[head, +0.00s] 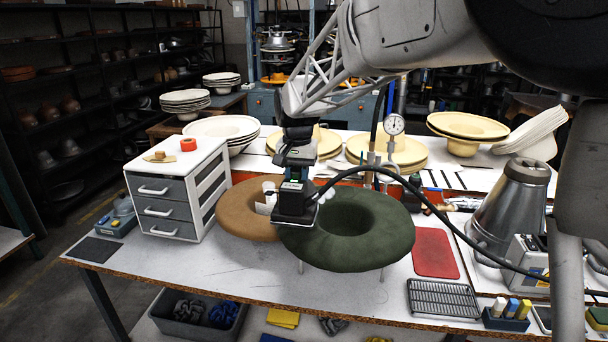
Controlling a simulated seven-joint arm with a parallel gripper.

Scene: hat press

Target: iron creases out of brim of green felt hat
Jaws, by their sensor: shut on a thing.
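The green felt hat (372,246) lies crown-down at the middle of the workbench, its wide brim facing up around a dark hollow. It seems raised on thin supports. My gripper (293,213) is over the left part of the brim. It is shut on a dark block-like tool, apparently the iron (292,206), whose base is at or just above the felt. I cannot tell whether it touches. The fingertips are hard to make out against the tool. No creases can be made out at this size.
A tan hat (232,212) sits close behind the green one at left. A drawer unit (177,195) stands farther left. A red pad (434,253), a metal rack (443,298) and a metal cone (508,205) are at right. A black hose (455,250) crosses rightward.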

